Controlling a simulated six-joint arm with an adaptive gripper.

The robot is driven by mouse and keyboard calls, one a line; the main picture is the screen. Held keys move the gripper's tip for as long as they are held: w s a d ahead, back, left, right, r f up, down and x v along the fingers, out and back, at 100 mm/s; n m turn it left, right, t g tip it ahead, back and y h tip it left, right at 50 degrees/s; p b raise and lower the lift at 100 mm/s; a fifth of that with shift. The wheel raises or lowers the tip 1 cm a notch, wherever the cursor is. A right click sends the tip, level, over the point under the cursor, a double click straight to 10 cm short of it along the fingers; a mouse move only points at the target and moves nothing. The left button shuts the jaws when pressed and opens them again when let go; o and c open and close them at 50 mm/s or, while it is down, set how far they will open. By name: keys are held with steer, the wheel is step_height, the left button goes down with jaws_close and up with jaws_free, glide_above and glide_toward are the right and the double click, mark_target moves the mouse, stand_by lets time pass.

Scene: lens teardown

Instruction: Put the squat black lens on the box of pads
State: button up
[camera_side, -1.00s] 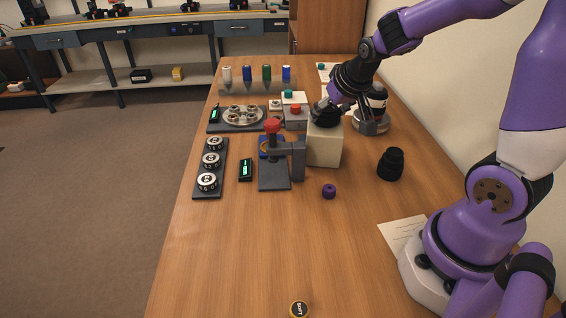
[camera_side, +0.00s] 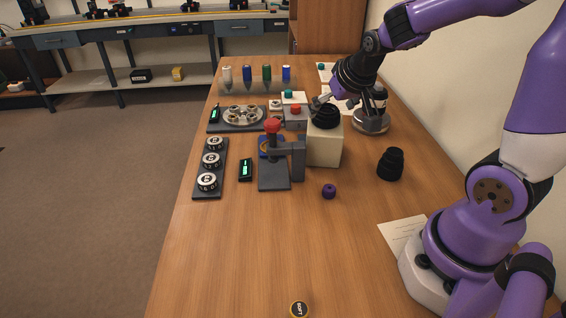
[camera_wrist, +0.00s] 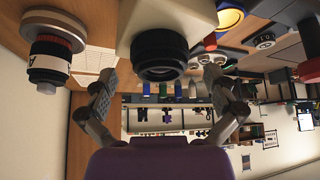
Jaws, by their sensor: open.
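The squat black lens (camera_side: 325,116) sits upright on top of the cream box of pads (camera_side: 324,150) in the side view. In the wrist view the lens (camera_wrist: 160,54) is near the centre, against the pale box (camera_wrist: 185,14). My gripper (camera_side: 318,102) is just above and behind the lens in the side view. In the wrist view its two fingers (camera_wrist: 161,77) are spread wide, one on each side of the lens and apart from it. The gripper is open and holds nothing.
A taller stepped black lens (camera_side: 390,164) stands right of the box, and a small purple knob piece (camera_side: 329,191) lies in front. A grey press with a red knob (camera_side: 272,126) stands close on the left. A round-based device (camera_side: 371,121) stands behind right.

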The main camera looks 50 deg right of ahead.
steer(key=a+v, duration=0.1)
steer(key=v, duration=1)
steer(key=s+a+f+n+y, duration=0.2)
steer(key=s+a+n, duration=0.3)
steer(key=a, duration=0.3)
steer(key=shift+s+a+f+y, duration=0.25)
steer(key=shift+s+f+y, duration=0.15)
steer(key=shift+s+f, duration=0.15)
